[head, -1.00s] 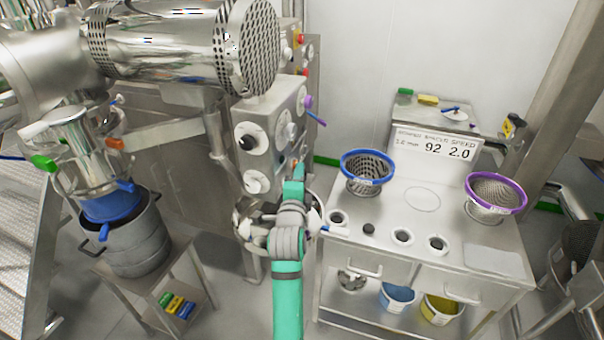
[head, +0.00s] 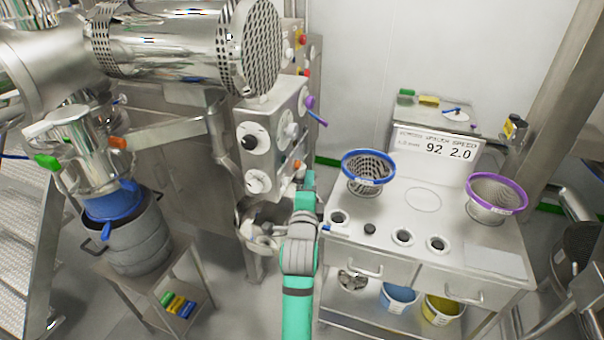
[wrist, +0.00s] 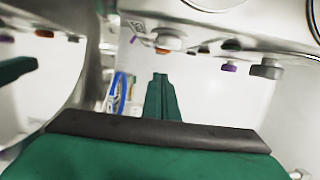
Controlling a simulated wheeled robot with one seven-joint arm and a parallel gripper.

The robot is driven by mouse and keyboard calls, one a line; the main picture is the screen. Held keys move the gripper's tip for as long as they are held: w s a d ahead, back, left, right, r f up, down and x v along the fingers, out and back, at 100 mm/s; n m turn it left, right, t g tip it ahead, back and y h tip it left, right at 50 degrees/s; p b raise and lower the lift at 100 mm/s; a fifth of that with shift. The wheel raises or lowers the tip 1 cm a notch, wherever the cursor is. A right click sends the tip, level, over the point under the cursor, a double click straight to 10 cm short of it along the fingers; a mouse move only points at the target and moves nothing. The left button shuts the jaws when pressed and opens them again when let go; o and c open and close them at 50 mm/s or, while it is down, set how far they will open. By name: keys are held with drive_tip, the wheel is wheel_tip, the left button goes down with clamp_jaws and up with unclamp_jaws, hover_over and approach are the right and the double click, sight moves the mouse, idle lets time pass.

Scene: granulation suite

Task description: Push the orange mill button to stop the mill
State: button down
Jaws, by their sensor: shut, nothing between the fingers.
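The orange mill button (head: 298,164) shows at the lower right of the steel control box, just above and left of my gripper's tip in the head view. In the wrist view an orange-tipped button (wrist: 162,51) sticks out from the panel, beyond and slightly above my fingertips. My gripper (head: 309,177) is green, shut and empty, and the wrist view shows its narrow fingers (wrist: 160,90) pointing toward the panel side. A gap shows between fingertips and button in the wrist view; in the head view I cannot tell the depth between them.
The control box (head: 262,130) carries white dials, a black knob and a purple lever (head: 315,112). A bench (head: 422,225) with a blue-rimmed sieve (head: 368,167) and a purple-rimmed sieve (head: 497,190) stands right of my arm. The perforated mill drum (head: 250,50) hangs above the box.

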drive_tip(key=s, duration=0.7)
drive_tip(key=shift+s+d, duration=0.15)
drive_tip(key=shift+s, duration=0.1)
drive_tip(key=shift+w, duration=0.1)
idle(0.4)
